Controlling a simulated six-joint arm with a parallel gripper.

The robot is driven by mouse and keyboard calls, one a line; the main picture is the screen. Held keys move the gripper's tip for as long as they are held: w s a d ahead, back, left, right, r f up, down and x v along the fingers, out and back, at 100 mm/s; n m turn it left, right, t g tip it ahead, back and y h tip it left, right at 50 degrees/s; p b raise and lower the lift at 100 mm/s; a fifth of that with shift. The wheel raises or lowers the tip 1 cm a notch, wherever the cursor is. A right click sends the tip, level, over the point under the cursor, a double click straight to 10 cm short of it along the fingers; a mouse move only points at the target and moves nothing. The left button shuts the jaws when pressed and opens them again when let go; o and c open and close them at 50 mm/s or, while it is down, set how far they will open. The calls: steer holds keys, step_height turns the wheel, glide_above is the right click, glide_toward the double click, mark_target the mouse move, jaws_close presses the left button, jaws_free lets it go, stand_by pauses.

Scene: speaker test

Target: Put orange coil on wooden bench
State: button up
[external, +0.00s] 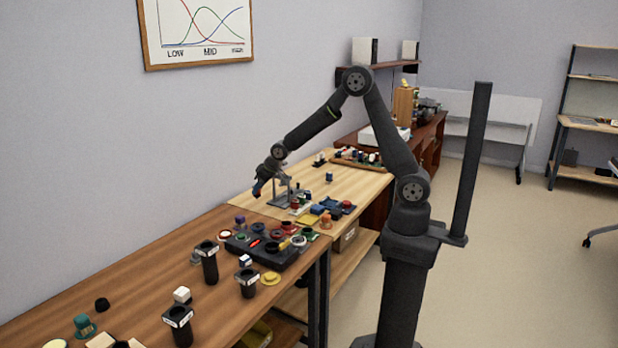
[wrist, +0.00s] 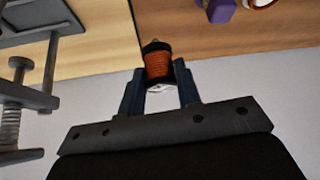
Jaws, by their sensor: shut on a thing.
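The orange coil (wrist: 158,66) is a ribbed orange winding with dark ends, seen in the wrist view. My gripper (wrist: 160,88) is shut on it, one dark blue finger on each side. In the wrist view the coil overlaps the seam between the two tops.
A grey metal stand (external: 283,195) is just right of my gripper and fills the left of the wrist view (wrist: 18,90). A black tray (external: 262,252) with several coloured parts and black cups (external: 209,265) crowd the brown top. Its wall side has some free room.

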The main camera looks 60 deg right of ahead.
steer(key=s+d+m, duration=0.1)
steer(key=s+d, duration=0.3)
steer(key=d, duration=0.3)
steer(key=s+d+f+m+h, duration=0.1)
steer(key=s+d, duration=0.4)
steer(key=d, duration=0.1)
steer(key=shift+s+d, duration=0.15)
steer(key=shift+d, duration=0.25)
steer(key=shift+a, duration=0.1)
steer(key=w+a+n+g+y, duration=0.1)
steer(key=w+a+n+y, duration=0.35)
steer(key=a, duration=0.75)
steer(key=w+a+n+g+y, duration=0.15)
steer(key=w+a+n, duration=0.45)
steer(key=a, duration=0.7)
steer(key=n+g, duration=0.5)
steer(key=n, duration=0.4)
glide_above(200, 269)
step_height(200, 269, down, 4)
steer(key=shift+a+r, duration=0.1)
steer(key=shift+f, duration=1.9)
